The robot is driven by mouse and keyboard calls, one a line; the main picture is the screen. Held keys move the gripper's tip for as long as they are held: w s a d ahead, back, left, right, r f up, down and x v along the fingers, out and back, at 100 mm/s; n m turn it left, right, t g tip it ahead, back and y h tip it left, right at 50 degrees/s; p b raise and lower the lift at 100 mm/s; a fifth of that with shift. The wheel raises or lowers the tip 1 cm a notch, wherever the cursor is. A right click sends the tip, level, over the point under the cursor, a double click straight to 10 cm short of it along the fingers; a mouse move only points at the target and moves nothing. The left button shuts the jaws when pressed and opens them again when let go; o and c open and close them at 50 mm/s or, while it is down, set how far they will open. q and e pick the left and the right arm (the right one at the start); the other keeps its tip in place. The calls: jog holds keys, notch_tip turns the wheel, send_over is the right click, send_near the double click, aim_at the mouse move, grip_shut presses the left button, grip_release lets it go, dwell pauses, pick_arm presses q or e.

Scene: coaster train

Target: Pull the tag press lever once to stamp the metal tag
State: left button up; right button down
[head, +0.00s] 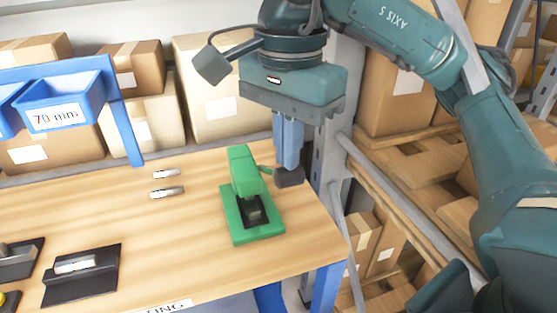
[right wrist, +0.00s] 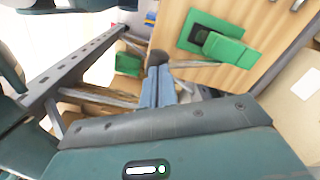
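The green tag press (head: 243,180) stands upright near the right end of the wooden table. The right wrist view shows the press (right wrist: 222,47) beyond the fingers (right wrist: 157,60).
Two small metal pieces (head: 167,192) lie left of the press. A black holder (head: 80,275) stands at the front left. Blue bins (head: 62,103) hang on a frame at the back left. A grey rack post (head: 330,130) and shelves with cartons stand close on the right.

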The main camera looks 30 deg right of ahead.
aim_at(291, 173)
jog(key=shift+s+f+b, duration=0.2)
jog(key=shift+f+b, duration=0.75)
jog(key=shift+f, duration=0.5)
jog(key=shift+s+a+f+b, duration=0.1)
jog(key=shift+s+f+b, duration=0.05)
jog(key=shift+f+b, duration=0.55)
jog(key=shift+s+f+b, duration=0.25)
jog(key=shift+f+b, duration=0.25)
